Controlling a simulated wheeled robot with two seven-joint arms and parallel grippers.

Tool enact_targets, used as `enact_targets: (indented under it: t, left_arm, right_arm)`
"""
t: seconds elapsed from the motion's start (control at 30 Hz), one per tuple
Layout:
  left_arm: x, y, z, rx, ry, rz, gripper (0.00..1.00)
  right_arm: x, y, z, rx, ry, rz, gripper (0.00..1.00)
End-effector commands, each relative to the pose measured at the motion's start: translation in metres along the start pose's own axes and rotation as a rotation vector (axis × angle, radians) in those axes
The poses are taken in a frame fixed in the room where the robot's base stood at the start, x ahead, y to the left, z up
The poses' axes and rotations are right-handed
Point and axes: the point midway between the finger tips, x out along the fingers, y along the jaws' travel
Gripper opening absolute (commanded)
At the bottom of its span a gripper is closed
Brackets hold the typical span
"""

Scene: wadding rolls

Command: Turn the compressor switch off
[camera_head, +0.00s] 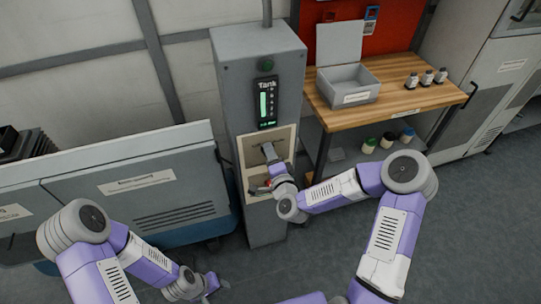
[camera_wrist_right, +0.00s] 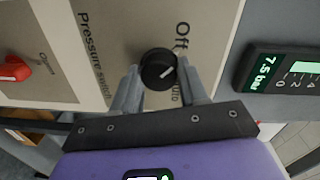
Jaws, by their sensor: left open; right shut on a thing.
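The compressor switch is a round black knob (camera_wrist_right: 158,70) with a white pointer line, on a beige panel (camera_wrist_right: 110,30) marked "Pressure switch", "Off" and "Auto". In the right wrist view the pointer slants up and right; I cannot tell exactly which mark it meets. My right gripper (camera_wrist_right: 160,78) is shut on the knob, one finger on each side. In the head view my right gripper (camera_head: 271,160) is at the panel of the grey cabinet (camera_head: 258,85) and the knob is hard to make out. My left gripper (camera_head: 212,284) is open and empty, low above the floor.
A red handle (camera_wrist_right: 14,70) marked "Open" is on the same panel. A lit tank gauge (camera_wrist_right: 290,75) reads 7.5 bar. A wooden table (camera_head: 400,100) with a grey box (camera_head: 348,88) and several bottles stands to the right. A grey machine (camera_head: 120,185) stands to the left.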

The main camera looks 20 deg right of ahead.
Motion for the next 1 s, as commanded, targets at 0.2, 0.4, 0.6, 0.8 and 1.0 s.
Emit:
enact_targets:
  t: [0.2, 0.4, 0.6, 0.8, 1.0]
  left_arm:
    - [0.0007, -0.0002, 0.0, 0.0, 0.0, 0.0, 0.43]
    - [0.0006, -0.0002, 0.0, 0.0, 0.0, 0.0, 0.43]
    - [0.0006, -0.0002, 0.0, 0.0, 0.0, 0.0, 0.43]
    - [0.0006, -0.0002, -0.0001, 0.0, 0.0, 0.0, 0.43]
    - [0.0005, -0.0002, 0.0, 0.0, 0.0, 0.0, 0.43]
  right_arm:
    - [0.0001, -0.0002, -0.0005, -0.027, 0.003, 0.0, 0.13]
    - [0.0001, -0.0003, -0.0005, -0.029, 0.003, 0.0, 0.13]
    - [0.0001, -0.0003, -0.0005, -0.028, 0.003, 0.0, 0.51]
    - [0.0001, -0.0002, -0.0003, -0.027, 0.002, 0.0, 0.69]
    - [-0.0008, -0.0001, 0.0, -0.026, 0.001, 0.001, 0.69]
